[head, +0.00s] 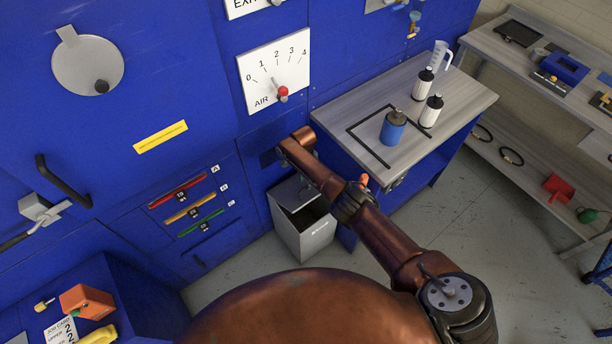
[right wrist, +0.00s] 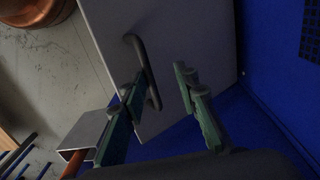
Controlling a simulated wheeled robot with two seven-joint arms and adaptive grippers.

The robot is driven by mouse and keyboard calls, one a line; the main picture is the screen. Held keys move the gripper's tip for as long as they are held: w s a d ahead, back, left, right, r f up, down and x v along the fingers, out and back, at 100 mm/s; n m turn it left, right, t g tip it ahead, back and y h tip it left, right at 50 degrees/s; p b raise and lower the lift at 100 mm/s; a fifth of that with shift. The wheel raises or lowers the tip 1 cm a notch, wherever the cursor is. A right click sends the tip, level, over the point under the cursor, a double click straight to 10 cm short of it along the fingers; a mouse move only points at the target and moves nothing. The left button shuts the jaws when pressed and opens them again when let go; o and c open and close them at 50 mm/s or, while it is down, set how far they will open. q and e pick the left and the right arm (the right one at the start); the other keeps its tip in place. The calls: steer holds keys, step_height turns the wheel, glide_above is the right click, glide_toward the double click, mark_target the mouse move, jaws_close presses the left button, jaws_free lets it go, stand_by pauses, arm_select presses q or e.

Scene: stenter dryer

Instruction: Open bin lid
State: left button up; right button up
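The grey bin (head: 305,237) stands on the floor against the blue machine, left of the bench. Its top shows a light grey lid part (head: 290,191) at the back and a dark area in front that looks like an opening. In the right wrist view a grey panel (right wrist: 185,35) carries a dark loop handle (right wrist: 136,45). My right gripper (right wrist: 160,74) is open there, its left finger overlapping the handle; contact is unclear. In the head view the right arm reaches over the bin, and its fingers cannot be made out. My left gripper is not in view.
The bench (head: 430,105) right of the bin holds a blue canister (head: 393,130), white bottles (head: 432,112) and a jug (head: 439,56). A grey shelf (head: 530,75) stands farther right. Blue machine fronts close off the back and left. The floor (head: 455,235) to the right is clear.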

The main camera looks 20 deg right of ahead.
step_height(320, 180, up, 12)
steer(key=shift+w, duration=0.3)
steer(key=shift+a+f, duration=0.1)
steer(key=shift+f, duration=0.05)
